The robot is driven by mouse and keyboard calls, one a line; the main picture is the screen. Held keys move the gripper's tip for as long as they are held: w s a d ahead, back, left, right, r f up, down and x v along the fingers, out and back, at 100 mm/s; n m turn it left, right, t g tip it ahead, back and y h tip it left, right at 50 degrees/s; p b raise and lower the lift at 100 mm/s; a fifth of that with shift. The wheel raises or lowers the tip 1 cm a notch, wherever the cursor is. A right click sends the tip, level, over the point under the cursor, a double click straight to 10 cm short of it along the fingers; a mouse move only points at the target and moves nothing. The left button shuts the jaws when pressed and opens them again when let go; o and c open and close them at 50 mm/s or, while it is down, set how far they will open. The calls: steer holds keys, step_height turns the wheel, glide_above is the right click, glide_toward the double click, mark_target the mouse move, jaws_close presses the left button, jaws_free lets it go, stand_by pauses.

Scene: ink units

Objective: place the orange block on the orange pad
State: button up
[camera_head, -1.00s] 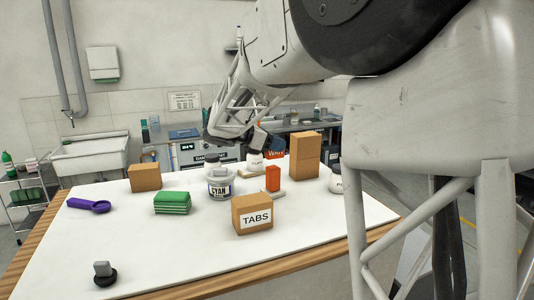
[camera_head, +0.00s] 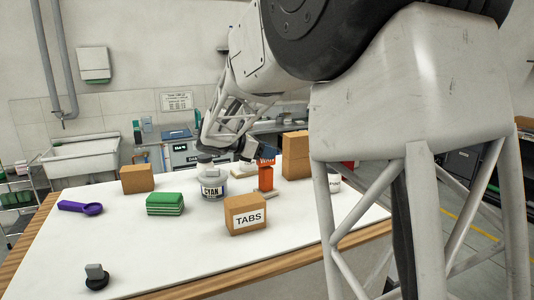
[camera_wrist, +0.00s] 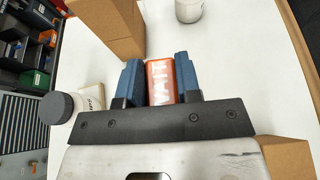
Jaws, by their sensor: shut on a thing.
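My gripper (camera_wrist: 158,85) has its two blue fingers closed on the sides of an orange block (camera_wrist: 160,72) with white lettering, seen in the wrist view. I cannot pick out an orange pad in either view.
Brown boxes (camera_head: 296,157) stand close behind on the right. A black-capped bottle (camera_wrist: 88,100) is beside the gripper. Green pads (camera_head: 165,204) and a purple scoop (camera_head: 80,208) lie further left.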

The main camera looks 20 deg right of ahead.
steer(key=shift+f, duration=0.25)
steer(key=shift+f, duration=0.15)
steer(key=o, duration=0.9)
steer(key=shift+a+r, duration=0.1)
steer(key=shift+r, duration=0.1)
steer(key=shift+v, duration=5.9)
steer(key=shift+s, duration=0.15)
